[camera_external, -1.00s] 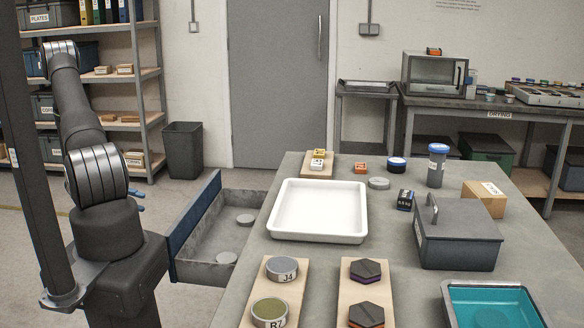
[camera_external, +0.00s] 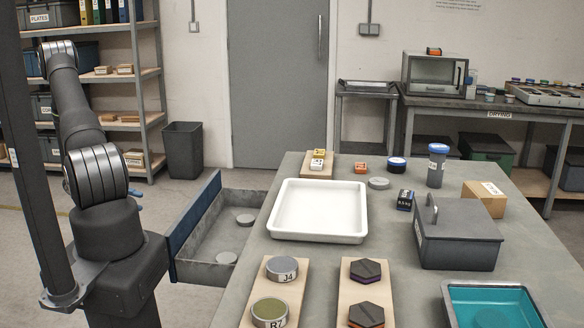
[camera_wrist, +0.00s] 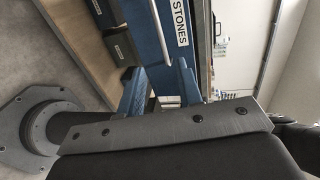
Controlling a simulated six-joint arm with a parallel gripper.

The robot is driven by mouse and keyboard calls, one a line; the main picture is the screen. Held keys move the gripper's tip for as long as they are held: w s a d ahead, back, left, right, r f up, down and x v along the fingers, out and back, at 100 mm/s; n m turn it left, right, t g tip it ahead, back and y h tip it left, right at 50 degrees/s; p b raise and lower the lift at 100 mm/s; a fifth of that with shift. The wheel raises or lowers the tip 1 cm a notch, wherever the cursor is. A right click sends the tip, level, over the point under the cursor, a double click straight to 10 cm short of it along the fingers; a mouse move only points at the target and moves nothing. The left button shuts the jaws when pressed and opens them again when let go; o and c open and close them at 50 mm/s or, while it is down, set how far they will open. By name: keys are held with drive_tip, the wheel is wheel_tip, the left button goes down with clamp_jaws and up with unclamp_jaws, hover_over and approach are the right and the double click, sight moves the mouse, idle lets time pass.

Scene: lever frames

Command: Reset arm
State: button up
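My arm is folded at the left of the external view, beside the table's left edge. My gripper (camera_wrist: 160,78) is mostly hidden behind my arm in the external view, where only a small blue tip shows. In the wrist view its two blue fingers stand apart, with no object seen held between them. The open drawer (camera_external: 195,222) with a blue front sticks out from the table towards my arm. Its blue front, labelled STONES (camera_wrist: 181,23), shows in the wrist view.
Two grey discs lie in the drawer. A white tray (camera_external: 273,235), grey lidded box (camera_external: 460,240), teal bin (camera_external: 450,290), wooden boards (camera_external: 345,300) and small containers are on the table (camera_external: 405,285). A shelf rack (camera_external: 146,75) stands behind my arm.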

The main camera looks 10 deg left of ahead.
drive_tip(key=x, duration=1.4)
drive_tip(key=shift+d, duration=0.15)
drive_tip(key=v, duration=1.8)
drive_tip(key=x, duration=2)
drive_tip(key=shift+d+r, duration=0.2)
